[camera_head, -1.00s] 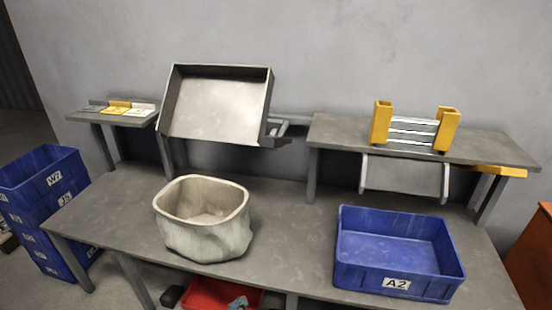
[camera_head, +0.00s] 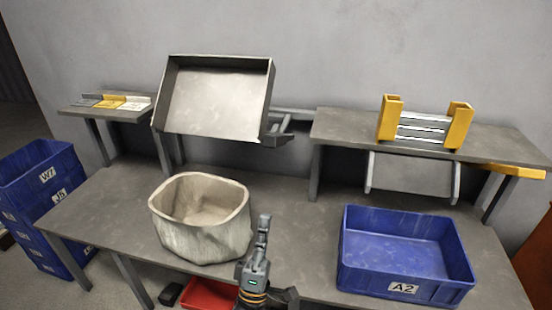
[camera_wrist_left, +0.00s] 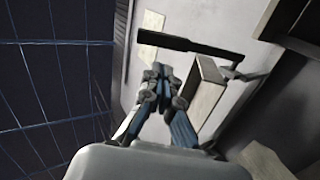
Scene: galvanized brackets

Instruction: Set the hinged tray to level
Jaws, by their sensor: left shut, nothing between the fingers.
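The hinged tray (camera_head: 214,98) is a shallow grey metal tray with raised walls. It stands tilted above the back of the workbench, its open face toward me. A bracket arm (camera_head: 283,134) shows at its lower right. My left gripper (camera_head: 264,218) is shut and empty, pointing up at the bottom middle of the head view. It is well below and in front of the tray, not touching it. The gripper's closed fingers also show in the left wrist view (camera_wrist_left: 160,72). My right gripper is not in view.
A beige bin (camera_head: 203,242) stands on the workbench (camera_head: 290,205) below the tray, left of my gripper. A blue crate (camera_head: 405,279) labelled A2 is on the right. A raised shelf (camera_head: 345,127) holds a yellow-ended rack (camera_head: 425,129). Blue crates (camera_head: 45,205) are stacked at the left.

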